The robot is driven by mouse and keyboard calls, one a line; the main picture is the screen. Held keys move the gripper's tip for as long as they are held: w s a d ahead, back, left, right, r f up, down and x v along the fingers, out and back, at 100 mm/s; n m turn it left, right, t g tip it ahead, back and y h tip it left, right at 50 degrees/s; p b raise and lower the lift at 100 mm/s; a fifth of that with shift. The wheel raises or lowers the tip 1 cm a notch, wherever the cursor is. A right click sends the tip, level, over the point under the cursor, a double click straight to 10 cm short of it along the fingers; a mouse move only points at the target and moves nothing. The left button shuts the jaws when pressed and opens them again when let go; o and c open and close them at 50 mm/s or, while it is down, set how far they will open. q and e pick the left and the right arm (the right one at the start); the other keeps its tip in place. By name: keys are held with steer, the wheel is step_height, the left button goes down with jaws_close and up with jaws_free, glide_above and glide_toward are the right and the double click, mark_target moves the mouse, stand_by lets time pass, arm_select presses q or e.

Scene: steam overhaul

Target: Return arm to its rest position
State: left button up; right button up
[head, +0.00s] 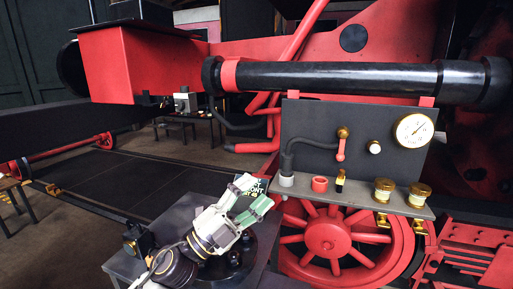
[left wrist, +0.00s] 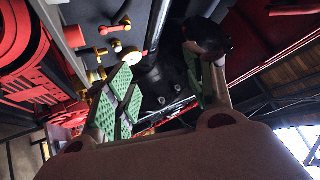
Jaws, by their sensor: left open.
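My left arm comes in at the lower middle of the head view. My left gripper (head: 252,197) is open, with green-padded fingers pointing up and to the right. Nothing is seen between the fingers. It is in front of the grey panel with its shelf (head: 350,196) and left of the red spoked wheel (head: 328,238). In the left wrist view the green finger pads (left wrist: 120,100) stand apart, with dark machine parts beyond. My right gripper is not in view.
The shelf carries a red ring (head: 320,184), a small black and brass fitting (head: 340,181) and two brass pieces (head: 384,189). A dark table (head: 180,215) lies below my arm.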

arm_select(q)
steer(key=w+a+f+n+t+y, duration=0.35)
steer(key=a+n+t+y, duration=0.35)
steer(key=n, duration=0.3)
steer(key=a+f+n+g+y, duration=0.3)
steer(key=a+f+n+y, duration=0.35)
steer(key=f, duration=0.35)
steer(key=a+f+n+g+y, duration=0.2)
steer(key=a+f+n+y, duration=0.4)
steer(key=f, duration=0.3)
steer(key=s+a+f+n+g, duration=0.2)
steer(key=s+f+g, duration=1)
steer(key=s+f, duration=0.85)
steer(key=s+a+f, duration=0.1)
steer(key=s+f, duration=0.1)
steer(key=f, duration=1.4)
steer(key=s+f, duration=0.2)
steer(key=f, duration=1.3)
steer(key=s+a+f+g, duration=0.1)
steer(key=s+a+f, duration=0.1)
steer(key=s+f, duration=0.8)
steer(key=s+a+f, duration=0.3)
steer(key=s+f, duration=0.7)
steer(key=s, duration=0.1)
steer(key=shift+s+a+g+y, duration=0.2)
steer(key=shift+a+g+y, duration=0.1)
steer(key=shift+g+y, duration=0.1)
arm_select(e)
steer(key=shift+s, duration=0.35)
